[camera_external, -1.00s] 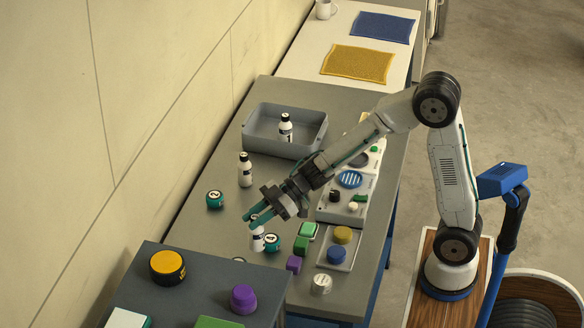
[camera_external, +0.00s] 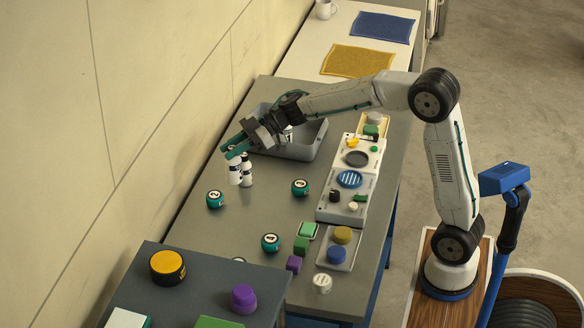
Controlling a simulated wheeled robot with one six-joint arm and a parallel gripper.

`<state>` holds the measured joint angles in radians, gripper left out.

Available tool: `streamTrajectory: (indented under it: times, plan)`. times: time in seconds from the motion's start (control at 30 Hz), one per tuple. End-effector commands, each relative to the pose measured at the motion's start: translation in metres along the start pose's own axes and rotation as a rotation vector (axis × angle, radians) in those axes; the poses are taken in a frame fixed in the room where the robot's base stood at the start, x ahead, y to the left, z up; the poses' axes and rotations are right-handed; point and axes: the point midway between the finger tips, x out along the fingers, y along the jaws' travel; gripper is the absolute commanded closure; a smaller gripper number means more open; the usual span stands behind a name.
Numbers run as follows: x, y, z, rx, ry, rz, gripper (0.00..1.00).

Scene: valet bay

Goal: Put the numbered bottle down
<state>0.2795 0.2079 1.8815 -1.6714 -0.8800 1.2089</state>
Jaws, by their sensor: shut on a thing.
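My gripper (camera_external: 233,148) is at the left of the grey table (camera_external: 268,205), shut on the cap end of a white bottle (camera_external: 235,174) with a dark cap. The bottle hangs upright below the fingers. Whether its base touches the table I cannot tell. A second white bottle with a black cap (camera_external: 247,175) stands just right of it, very close; whether they touch is unclear. Another bottle (camera_external: 288,136) is in the grey tray (camera_external: 311,144), partly hidden by my wrist. I cannot read any numbers on the bottles.
Teal numbered balls (camera_external: 215,199) (camera_external: 300,187) (camera_external: 270,242) lie on the table, with free room between them. A white panel with buttons (camera_external: 345,200) is to the right. Green and purple blocks (camera_external: 294,264) are near the front. A wall borders the left.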

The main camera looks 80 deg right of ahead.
Motion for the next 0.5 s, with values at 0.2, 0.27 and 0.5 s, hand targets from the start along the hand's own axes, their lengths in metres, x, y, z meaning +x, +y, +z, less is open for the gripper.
streamTrajectory:
  times: [0.2,0.27,0.5]
  plan:
    - [-0.036,0.118,0.008,0.028,0.001,0.069,1.0]
    - [-0.05,0.148,0.013,0.035,0.0,0.088,1.0]
    - [-0.117,0.257,0.047,0.064,0.0,0.159,1.0]
